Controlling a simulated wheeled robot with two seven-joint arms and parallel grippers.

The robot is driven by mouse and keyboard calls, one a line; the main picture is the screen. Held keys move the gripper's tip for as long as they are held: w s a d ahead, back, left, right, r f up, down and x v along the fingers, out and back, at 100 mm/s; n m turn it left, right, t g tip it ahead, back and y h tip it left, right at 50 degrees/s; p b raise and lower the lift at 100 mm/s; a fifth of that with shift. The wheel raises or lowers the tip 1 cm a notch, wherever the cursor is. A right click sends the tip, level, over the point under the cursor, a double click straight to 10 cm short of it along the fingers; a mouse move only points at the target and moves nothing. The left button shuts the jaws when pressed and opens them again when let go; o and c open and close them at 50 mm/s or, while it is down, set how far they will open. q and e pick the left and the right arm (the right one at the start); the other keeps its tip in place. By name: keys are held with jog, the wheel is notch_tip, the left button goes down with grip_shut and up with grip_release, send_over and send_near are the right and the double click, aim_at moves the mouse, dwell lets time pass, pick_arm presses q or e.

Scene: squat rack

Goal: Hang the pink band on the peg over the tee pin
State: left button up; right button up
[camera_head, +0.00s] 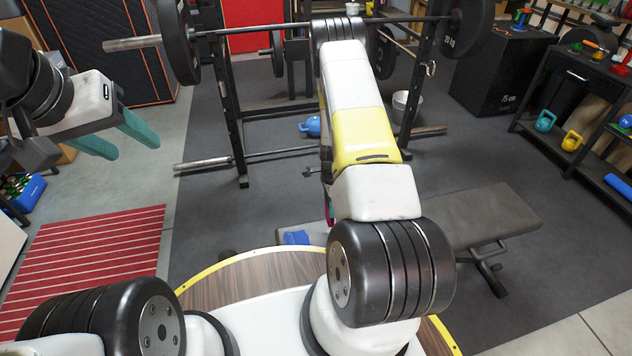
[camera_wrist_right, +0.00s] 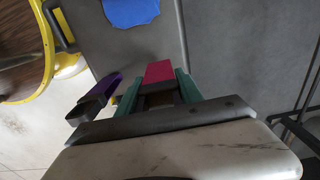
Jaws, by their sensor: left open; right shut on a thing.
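The pink band (camera_wrist_right: 158,72) shows as a short pink strip between the teal fingers of my right gripper (camera_wrist_right: 157,88) in the right wrist view. That gripper is shut on it. In the head view my right arm hides nearly all of this gripper; only a thin pink edge (camera_head: 330,214) shows beside the arm. My left gripper (camera_head: 119,138) is open and empty at the left, above the floor, with its teal fingers apart. I cannot make out the peg or the tee pin in either view.
A squat rack (camera_head: 232,110) with a loaded barbell (camera_head: 225,32) stands ahead. A grey bench (camera_head: 480,212) lies at the right, and a blue cloth (camera_head: 296,237) lies near my base. In the right wrist view a purple piece (camera_wrist_right: 104,87) is close beside the fingers. A shelf (camera_head: 590,140) stands far right.

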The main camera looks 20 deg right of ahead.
jog(key=shift+f, duration=2.45)
jog(key=shift+f, duration=0.15)
jog(key=o, duration=1.4)
